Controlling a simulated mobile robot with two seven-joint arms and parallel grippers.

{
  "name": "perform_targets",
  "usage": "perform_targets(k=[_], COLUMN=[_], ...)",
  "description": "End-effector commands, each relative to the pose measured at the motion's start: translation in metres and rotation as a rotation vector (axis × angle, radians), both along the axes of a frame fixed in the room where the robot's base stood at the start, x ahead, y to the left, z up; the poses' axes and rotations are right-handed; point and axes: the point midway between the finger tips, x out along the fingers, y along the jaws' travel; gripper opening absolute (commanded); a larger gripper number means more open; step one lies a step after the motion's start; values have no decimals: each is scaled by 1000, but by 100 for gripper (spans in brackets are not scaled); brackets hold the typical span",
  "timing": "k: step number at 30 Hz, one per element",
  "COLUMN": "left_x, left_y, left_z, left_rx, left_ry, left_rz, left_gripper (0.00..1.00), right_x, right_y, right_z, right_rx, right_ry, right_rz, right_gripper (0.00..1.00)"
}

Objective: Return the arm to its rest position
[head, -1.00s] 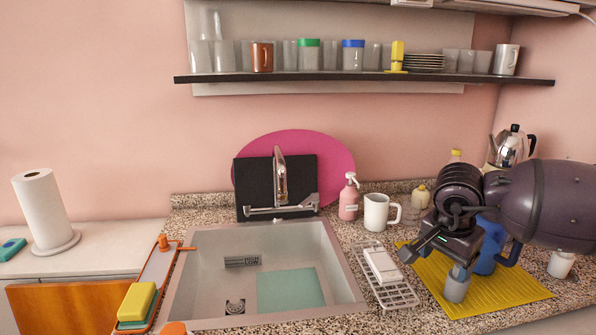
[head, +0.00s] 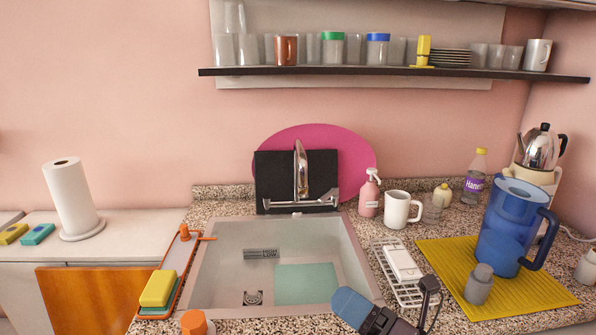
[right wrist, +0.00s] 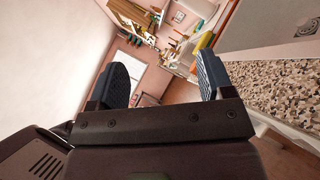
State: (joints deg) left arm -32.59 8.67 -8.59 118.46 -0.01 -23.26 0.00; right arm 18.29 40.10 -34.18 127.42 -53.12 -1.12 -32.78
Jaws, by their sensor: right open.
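My right gripper (head: 390,312) is at the bottom of the head view, in front of the counter, right of the sink's middle. In the right wrist view its two blue-padded fingers (right wrist: 163,85) stand wide apart with nothing between them. The rest of the right arm is out of the head view. My left gripper does not show.
The granite counter's edge (right wrist: 270,95) runs close to the right of my right gripper. The sink (head: 225,275) lies beyond the gripper in the head view. A wire rack (head: 385,260) and a blue pitcher (head: 500,235) on a yellow mat (head: 440,250) stand to the right.

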Motion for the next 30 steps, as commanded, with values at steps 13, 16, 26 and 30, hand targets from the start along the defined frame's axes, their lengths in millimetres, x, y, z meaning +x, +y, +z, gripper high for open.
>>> perform_targets(k=[13,16,26,30], left_x=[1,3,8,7], left_y=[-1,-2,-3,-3], left_z=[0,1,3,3], left_rx=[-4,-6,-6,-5], left_ry=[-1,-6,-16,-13], left_rz=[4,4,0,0], left_gripper=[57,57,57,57], right_x=[-20,-50,-163,-197], right_y=[-138,-164,-202,-205], right_z=[-108,-146,-223,-235], right_rx=[814,974,1327,1401], right_ry=[924,1123,1580,1684], right_rz=[-726,-904,-1374,-1497], right_gripper=[74,74,74,74])
